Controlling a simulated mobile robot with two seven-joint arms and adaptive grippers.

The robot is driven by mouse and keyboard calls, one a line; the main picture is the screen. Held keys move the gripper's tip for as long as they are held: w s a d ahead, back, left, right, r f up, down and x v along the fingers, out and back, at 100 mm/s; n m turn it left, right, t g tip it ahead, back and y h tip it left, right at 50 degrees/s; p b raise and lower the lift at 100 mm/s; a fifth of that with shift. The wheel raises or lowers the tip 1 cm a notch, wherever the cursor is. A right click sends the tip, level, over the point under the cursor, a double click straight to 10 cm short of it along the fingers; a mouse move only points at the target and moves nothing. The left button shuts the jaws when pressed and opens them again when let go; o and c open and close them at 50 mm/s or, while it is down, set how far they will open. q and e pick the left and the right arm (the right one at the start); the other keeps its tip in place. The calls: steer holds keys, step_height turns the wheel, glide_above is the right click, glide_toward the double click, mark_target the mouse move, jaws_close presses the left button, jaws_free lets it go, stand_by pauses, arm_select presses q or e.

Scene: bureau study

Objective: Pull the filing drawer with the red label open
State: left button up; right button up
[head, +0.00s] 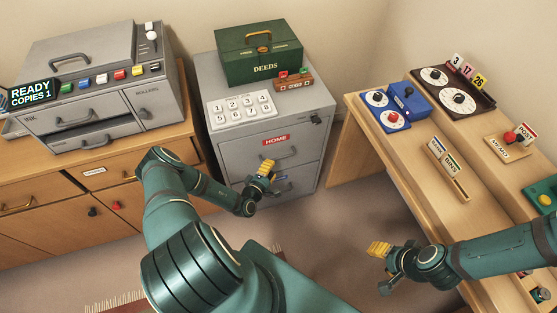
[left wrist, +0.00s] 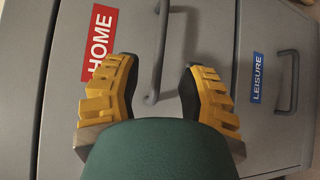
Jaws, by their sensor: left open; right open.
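The grey filing cabinet (head: 225,150) stands in the middle of the head view. Its upper drawer has the red HOME label (head: 276,140) and a grey bar handle (head: 284,156); this drawer looks shut. The red label (left wrist: 100,42) and the handle (left wrist: 158,60) also show in the left wrist view. My left gripper (head: 267,178) is in front of the upper drawer. In the wrist view its open yellow fingers (left wrist: 160,90) lie on either side of the handle's line, with nothing held. My right gripper (head: 380,268) is open and empty, beside the desk at right.
A lower drawer has a blue LEISURE label (left wrist: 257,78) and its own handle (left wrist: 288,82). A green DEEDS box (head: 258,55) and a number pad (head: 240,108) sit on the cabinet. A copier (head: 80,80) stands at left, a wooden desk (head: 400,150) at right. Floor before the cabinet is clear.

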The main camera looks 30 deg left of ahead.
mark_target(278, 158)
arm_select(q)
steer(key=w, duration=0.2)
steer(key=w+b, duration=0.1)
steer(key=w, duration=0.1)
steer(key=w+f, duration=0.1)
steer(key=w, duration=0.1)
steer(key=shift+w+a+b, duration=0.3)
steer(key=shift+a+b, duration=0.05)
steer(key=shift+b, duration=0.05)
steer(key=shift+r, duration=0.1)
jaws_close()
